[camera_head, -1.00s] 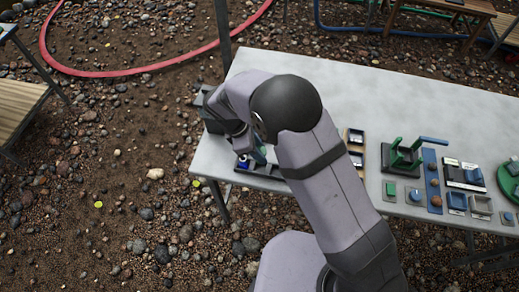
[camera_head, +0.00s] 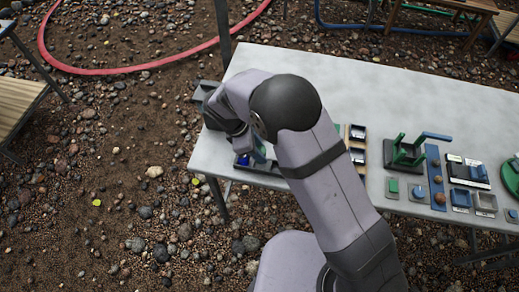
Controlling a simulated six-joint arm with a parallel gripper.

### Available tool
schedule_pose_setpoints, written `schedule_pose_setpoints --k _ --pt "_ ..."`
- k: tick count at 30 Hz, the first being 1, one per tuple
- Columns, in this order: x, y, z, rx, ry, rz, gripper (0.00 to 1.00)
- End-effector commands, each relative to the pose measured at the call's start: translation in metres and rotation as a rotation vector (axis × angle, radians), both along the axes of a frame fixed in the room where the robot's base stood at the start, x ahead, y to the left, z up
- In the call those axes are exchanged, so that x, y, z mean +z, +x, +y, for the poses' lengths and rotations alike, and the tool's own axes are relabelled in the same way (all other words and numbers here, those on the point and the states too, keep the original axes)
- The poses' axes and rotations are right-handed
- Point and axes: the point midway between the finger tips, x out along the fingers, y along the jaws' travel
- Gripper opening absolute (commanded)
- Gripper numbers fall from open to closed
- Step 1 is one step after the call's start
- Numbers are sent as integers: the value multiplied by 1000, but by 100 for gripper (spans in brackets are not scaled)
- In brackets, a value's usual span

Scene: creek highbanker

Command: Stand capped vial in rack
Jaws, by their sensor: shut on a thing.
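My gripper (camera_head: 243,146) is low over the left front part of the grey table (camera_head: 300,62), largely hidden behind its own wrist. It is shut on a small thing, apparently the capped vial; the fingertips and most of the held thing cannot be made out. A small blue piece (camera_head: 243,159) shows just below the gripper, and a teal piece (camera_head: 259,152) shows beside it. A low dark rack-like tray (camera_head: 266,168) lies at the front edge, partly covered by my forearm. Whether the vial touches it cannot be told.
To the right of my arm stand a tray with dark compartments (camera_head: 357,145), a green stand (camera_head: 404,153), a blue strip with round pieces (camera_head: 434,177) and several small blocks. The table's back middle is clear. A red hose (camera_head: 130,72) lies on the gravel.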

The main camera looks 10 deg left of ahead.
Motion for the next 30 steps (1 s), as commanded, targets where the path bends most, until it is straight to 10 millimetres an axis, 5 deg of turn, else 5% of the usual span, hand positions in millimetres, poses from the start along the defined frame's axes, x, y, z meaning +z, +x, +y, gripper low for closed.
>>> schedule_pose_setpoints --k 30 --pt "-14 0 0 0 0 0 7"
